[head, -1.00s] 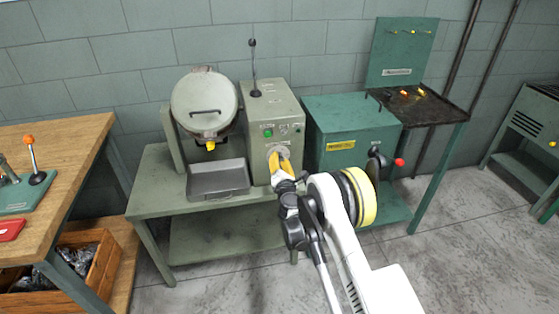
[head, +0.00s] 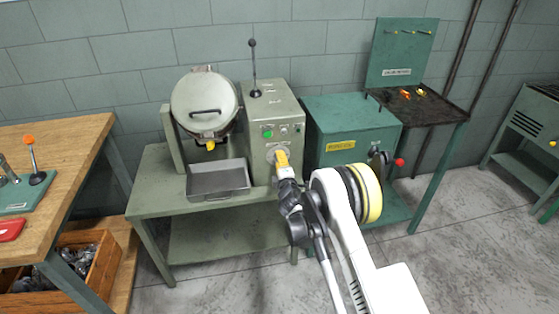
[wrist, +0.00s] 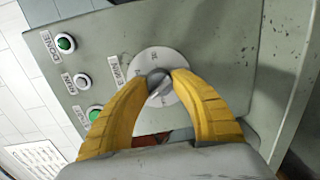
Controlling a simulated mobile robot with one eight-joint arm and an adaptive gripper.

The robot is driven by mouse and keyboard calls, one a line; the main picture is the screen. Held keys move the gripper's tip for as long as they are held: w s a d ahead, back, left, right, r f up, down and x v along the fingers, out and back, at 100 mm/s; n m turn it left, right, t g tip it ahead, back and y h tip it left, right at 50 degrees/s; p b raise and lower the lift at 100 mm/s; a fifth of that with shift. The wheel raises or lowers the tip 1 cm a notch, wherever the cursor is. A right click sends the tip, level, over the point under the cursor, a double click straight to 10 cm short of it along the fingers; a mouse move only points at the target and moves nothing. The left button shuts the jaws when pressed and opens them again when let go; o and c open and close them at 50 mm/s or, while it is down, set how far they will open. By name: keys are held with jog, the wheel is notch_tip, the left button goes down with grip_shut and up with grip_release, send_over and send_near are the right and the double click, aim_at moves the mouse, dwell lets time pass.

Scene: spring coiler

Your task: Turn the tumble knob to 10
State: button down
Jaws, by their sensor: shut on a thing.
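The tumble knob (wrist: 158,84) is a small dark grey knob with a light pointer, on a pale round dial (wrist: 168,64) on the front of the grey-green machine. My gripper (wrist: 160,82) has yellow fingers closed on the knob from both sides. In the head view my gripper (head: 281,160) is at the machine's front panel and covers the knob. The dial's numbers are too small and partly hidden, so I cannot read the setting.
Green and white buttons (wrist: 82,80) sit beside the dial. A drum (head: 205,102) with a grey tray (head: 218,180) below stands left of the control box (head: 272,110). A green machine (head: 350,130) stands close on the right.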

jog(key=shift+m, duration=0.4)
jog(key=c, duration=1)
grip_release()
jog(key=v, duration=0.7)
jog(key=shift+s+d, duration=0.1)
jog(key=shift+s, duration=0.1)
